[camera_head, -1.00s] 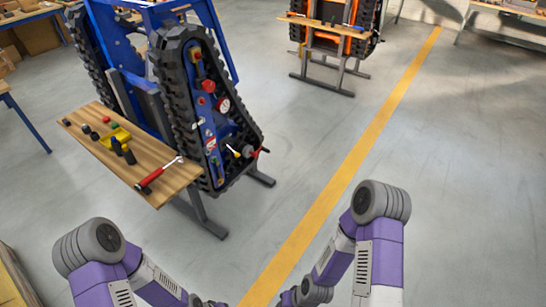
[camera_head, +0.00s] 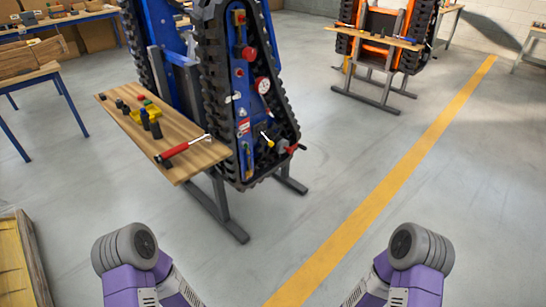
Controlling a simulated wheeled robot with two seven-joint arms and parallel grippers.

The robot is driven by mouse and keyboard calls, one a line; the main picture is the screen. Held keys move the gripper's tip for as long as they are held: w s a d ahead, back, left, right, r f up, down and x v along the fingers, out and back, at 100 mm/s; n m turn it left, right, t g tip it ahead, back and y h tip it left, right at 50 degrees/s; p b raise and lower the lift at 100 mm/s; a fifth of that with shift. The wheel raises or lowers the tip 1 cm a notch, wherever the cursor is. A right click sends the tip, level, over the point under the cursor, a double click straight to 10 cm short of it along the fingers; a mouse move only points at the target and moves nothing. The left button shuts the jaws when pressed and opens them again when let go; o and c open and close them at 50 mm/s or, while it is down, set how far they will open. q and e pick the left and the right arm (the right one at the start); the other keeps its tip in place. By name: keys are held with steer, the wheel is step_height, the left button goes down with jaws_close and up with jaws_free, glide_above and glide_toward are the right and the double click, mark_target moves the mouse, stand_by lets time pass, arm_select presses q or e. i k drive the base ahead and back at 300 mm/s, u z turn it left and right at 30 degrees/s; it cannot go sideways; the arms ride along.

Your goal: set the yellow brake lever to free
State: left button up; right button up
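The blue tracked carrier (camera_head: 240,107) stands left of centre, its side panel of controls facing me inside a black track. Low on this panel is a small lever with a pale yellow tip (camera_head: 267,138), tilted up to the left; it looks like the brake lever, but its marking is too small to read. A red-handled control (camera_head: 292,149) sits just right of it. A red knob (camera_head: 248,53) and a white round gauge (camera_head: 263,85) are higher up. Both my grippers are out of view; only my purple and grey arms show at the bottom, well short of the carrier.
A wooden shelf (camera_head: 190,160) juts from the carrier's left, holding a red-handled wrench (camera_head: 182,147) and a yellow holder (camera_head: 146,115). An orange carrier (camera_head: 384,25) stands farther back. A yellow floor line (camera_head: 385,190) runs right of clear floor. A wooden crate (camera_head: 22,260) is lower left.

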mark_target(271, 143)
steer(key=u, duration=0.6)
steer(key=i, duration=1.25)
steer(key=z, duration=0.35)
